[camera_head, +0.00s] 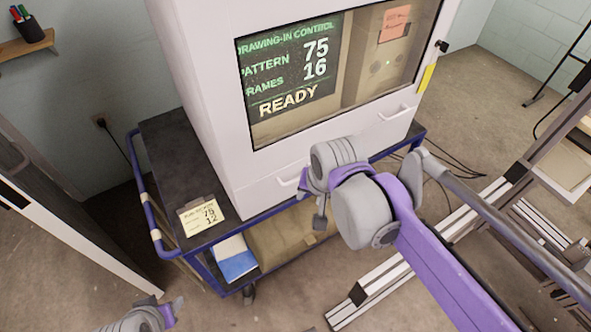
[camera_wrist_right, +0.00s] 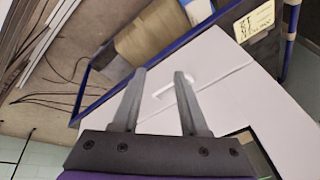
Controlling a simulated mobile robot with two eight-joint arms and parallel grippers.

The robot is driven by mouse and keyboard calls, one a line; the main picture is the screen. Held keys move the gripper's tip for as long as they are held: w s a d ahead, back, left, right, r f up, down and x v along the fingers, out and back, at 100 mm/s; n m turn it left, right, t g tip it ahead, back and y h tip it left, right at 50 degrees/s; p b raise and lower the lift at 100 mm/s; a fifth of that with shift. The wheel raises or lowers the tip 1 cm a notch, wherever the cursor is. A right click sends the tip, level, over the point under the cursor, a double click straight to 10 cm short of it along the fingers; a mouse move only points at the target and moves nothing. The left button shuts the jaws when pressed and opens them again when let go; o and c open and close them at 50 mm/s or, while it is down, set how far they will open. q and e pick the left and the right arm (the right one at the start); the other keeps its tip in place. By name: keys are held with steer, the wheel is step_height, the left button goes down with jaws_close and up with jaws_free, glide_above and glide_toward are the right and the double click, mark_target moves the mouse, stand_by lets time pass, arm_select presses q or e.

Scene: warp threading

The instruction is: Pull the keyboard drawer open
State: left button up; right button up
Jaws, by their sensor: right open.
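The keyboard drawer (camera_head: 262,198) is the low white front panel of the cabinet, below the window. It looks shut, flush with the cabinet. Its pale bar handle (camera_head: 288,182) is partly hidden by my right gripper (camera_head: 312,196), which is in front of the drawer's right part. In the right wrist view my right gripper (camera_wrist_right: 158,75) is open and empty. The handle (camera_wrist_right: 164,90) appears between and beyond its fingers; contact cannot be told. Part of my left arm's end (camera_head: 150,316) shows at the bottom edge; its finger state is unclear.
The white cabinet (camera_head: 205,95) stands on a blue-framed cart (camera_head: 160,145). A card (camera_head: 201,214) lies at the cart's left corner. A metal frame (camera_head: 385,275) and cables occupy the right floor.

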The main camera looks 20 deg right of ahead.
steer(key=w+d+r+m+g+b, duration=0.2)
steer(key=w+d+r+m+b, duration=0.1)
steer(key=w+m, duration=0.65)
steer(key=f, duration=0.3)
steer(key=w+f, duration=0.1)
steer(key=f, duration=0.3)
steer(key=w+f+b, duration=0.1)
steer(key=f, duration=0.2)
steer(key=shift+w+a+f, duration=0.2)
steer(key=shift+f, duration=0.05)
arm_select(q)
steer(key=f, duration=0.2)
steer(key=s+f, duration=0.1)
steer(key=f, duration=0.2)
steer(key=shift+s+a, duration=0.1)
steer(key=shift+s, duration=0.1)
arm_select(e)
jaws_close()
